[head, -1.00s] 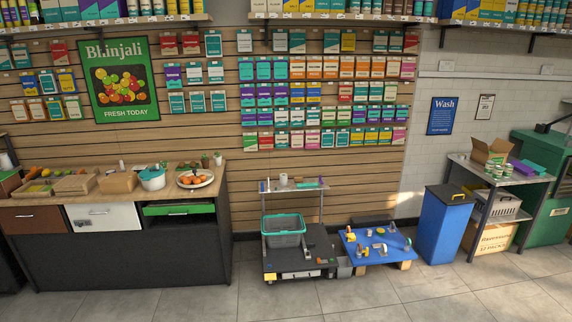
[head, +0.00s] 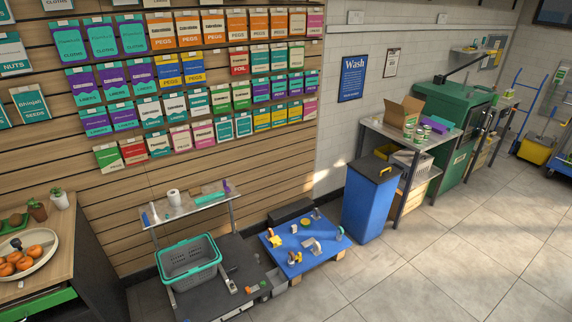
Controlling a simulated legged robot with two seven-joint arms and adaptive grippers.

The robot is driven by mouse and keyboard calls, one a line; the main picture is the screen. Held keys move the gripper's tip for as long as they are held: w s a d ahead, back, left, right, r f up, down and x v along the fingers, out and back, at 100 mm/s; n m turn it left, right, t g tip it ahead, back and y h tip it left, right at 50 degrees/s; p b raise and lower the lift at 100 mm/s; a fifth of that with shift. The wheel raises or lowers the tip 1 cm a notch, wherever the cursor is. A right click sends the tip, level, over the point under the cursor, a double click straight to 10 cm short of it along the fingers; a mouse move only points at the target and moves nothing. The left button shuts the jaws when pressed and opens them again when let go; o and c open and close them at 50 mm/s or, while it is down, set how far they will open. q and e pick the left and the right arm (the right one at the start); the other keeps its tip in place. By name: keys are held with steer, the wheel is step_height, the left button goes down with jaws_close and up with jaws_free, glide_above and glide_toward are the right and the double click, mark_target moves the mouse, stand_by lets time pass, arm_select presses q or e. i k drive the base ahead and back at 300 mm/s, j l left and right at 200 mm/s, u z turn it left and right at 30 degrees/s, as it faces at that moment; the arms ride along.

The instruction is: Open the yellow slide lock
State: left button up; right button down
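A low blue board (head: 328,232) stands on the floor right of centre in the head view. Several small fittings are on it. A yellow piece (head: 276,240) is near its left edge, and a round yellow piece (head: 306,223) is near its back. Another small yellowish piece (head: 294,257) is toward the front. A grey curved fitting (head: 312,245) is near the middle. The fittings are too small to tell which one is the yellow slide lock or how its bolt stands. Neither of my grippers is in view.
A dark cart with a teal-rimmed basket (head: 188,262) stands just left of the board. A blue bin (head: 368,205) and a metal table (head: 427,145) stand to its right. A wooden counter (head: 62,240) is at far left. The tiled floor (head: 430,275) in front is clear.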

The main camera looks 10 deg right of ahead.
mark_target(299, 257)
steer(key=i+l+z, duration=0.15)
steer(key=i+z, duration=0.7)
steer(key=i+j+z, duration=0.15)
steer(key=i+z, duration=0.3)
steer(key=i, duration=0.45)
steer(key=i+l+u, duration=0.15)
steer(key=i, duration=0.3)
steer(key=i+u, duration=0.25)
steer(key=u, duration=0.25)
steer(key=i+u, duration=0.25)
steer(key=u, duration=0.25)
steer(key=i+l+u, duration=0.2)
steer(key=u, duration=0.25)
steer(key=i+l+u, duration=0.2)
steer(key=u, duration=0.25)
steer(key=i, duration=0.1)
